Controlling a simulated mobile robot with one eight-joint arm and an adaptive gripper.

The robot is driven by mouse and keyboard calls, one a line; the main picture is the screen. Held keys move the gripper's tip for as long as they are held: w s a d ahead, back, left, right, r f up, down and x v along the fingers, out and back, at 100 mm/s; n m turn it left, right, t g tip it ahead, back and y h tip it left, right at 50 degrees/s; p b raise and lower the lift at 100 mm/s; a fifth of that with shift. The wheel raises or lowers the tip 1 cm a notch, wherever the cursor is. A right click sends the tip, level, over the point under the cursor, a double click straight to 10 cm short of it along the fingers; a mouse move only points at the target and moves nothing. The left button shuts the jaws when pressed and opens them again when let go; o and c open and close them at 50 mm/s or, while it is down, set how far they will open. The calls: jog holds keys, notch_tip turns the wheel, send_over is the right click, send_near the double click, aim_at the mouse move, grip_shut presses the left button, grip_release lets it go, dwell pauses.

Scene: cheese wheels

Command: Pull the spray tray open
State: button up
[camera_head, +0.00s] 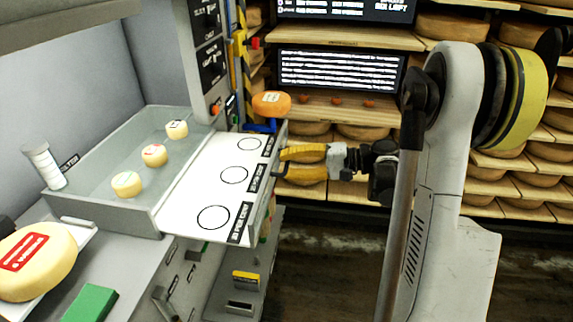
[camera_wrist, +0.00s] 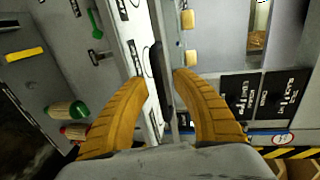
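The spray tray (camera_head: 190,192) is a flat white panel with three black circles and black labels along its right edge. It sits to the right of a grey basin, and no cheese stands on its circles. My gripper (camera_head: 278,164) is at the tray's right front edge, with its yellow fingers spread one above the other. In the wrist view my gripper (camera_wrist: 161,79) is open, its fingertips on either side of the white tray edge and a dark handle (camera_wrist: 157,62). I cannot tell whether either finger touches the handle.
Three small cheeses, one of them here (camera_head: 154,155), stand in the grey basin (camera_head: 108,205). An orange cheese (camera_head: 271,103) sits on a blue stand behind the tray. A large cheese (camera_head: 36,262) is at the left. Shelves of cheese wheels (camera_head: 497,157) line the back.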

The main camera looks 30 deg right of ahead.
jog(key=v, duration=1.1)
jog(key=shift+s+d, duration=0.25)
jog(key=shift+d, duration=0.1)
jog(key=a, duration=0.3)
jog(key=a+g+h, duration=0.1)
jog(key=a, duration=0.2)
jog(key=a+g+h, duration=0.1)
jog(key=a, duration=0.2)
jog(key=shift+w+r, duration=0.35)
jog(key=s+a+h, duration=0.1)
jog(key=a, duration=0.1)
jog(key=s+a+g+h, duration=0.1)
jog(key=a, duration=0.1)
jog(key=s+a+n+h, duration=0.1)
jog(key=a, duration=0.1)
jog(key=shift+a+f, duration=0.35)
jog(key=s+a+f+n+t+h, duration=0.1)
jog(key=s+a+n+h, duration=0.3)
jog(key=s, duration=0.7)
jog(key=n+h, duration=0.2)
jog(key=h, duration=0.1)
jog(key=shift+s+a+f+h, duration=0.2)
jog(key=shift+s+a+h, duration=0.1)
jog(key=shift+s, duration=0.1)
